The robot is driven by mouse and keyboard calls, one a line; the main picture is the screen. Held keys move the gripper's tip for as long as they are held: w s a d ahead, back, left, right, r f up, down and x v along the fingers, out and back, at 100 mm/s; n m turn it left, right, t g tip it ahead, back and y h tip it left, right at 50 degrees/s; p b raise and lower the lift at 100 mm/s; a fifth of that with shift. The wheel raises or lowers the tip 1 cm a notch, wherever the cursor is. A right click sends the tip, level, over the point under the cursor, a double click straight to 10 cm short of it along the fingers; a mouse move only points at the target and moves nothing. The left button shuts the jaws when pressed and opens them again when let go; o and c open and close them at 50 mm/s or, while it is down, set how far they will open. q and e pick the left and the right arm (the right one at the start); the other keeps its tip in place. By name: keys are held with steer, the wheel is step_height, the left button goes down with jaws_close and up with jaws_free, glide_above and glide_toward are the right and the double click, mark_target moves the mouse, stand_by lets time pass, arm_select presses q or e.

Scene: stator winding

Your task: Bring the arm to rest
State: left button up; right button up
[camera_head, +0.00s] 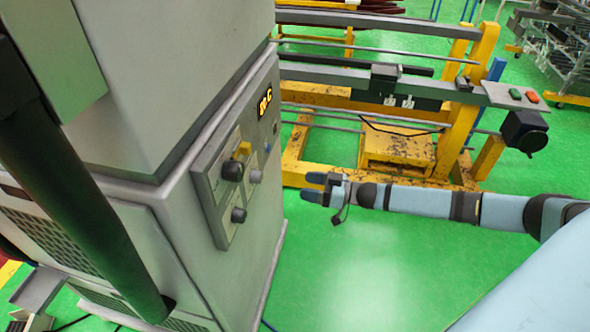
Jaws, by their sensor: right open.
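My right arm comes in from the right edge, nearly level, with light blue links and black joints. Its gripper (314,188) is at the left end of the arm, open, with dark blue-grey fingertips and nothing seen between them. It hangs over the green floor, in front of the yellow frame and a little right of the grey cabinet. My left gripper is not in view.
A yellow frame machine (460,105) with metal bars stands behind the arm. Green floor (365,270) is clear below.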

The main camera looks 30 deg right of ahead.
steer(key=s+a+f+m+t+h, duration=0.1)
steer(key=s+a+f+h, duration=0.1)
steer(key=s+a+f, duration=0.35)
steer(key=s+a+f+m+h, duration=0.25)
steer(key=s+a, duration=0.45)
steer(key=a, duration=0.4)
steer(key=s+f+g+h, duration=0.1)
steer(key=s+h, duration=0.1)
steer(key=s, duration=0.4)
steer(key=s+f+m+g+h, duration=0.1)
steer(key=s+h, duration=0.2)
steer(key=s, duration=0.3)
steer(key=shift+a+f+g, duration=0.3)
steer(key=shift+f+g, duration=0.1)
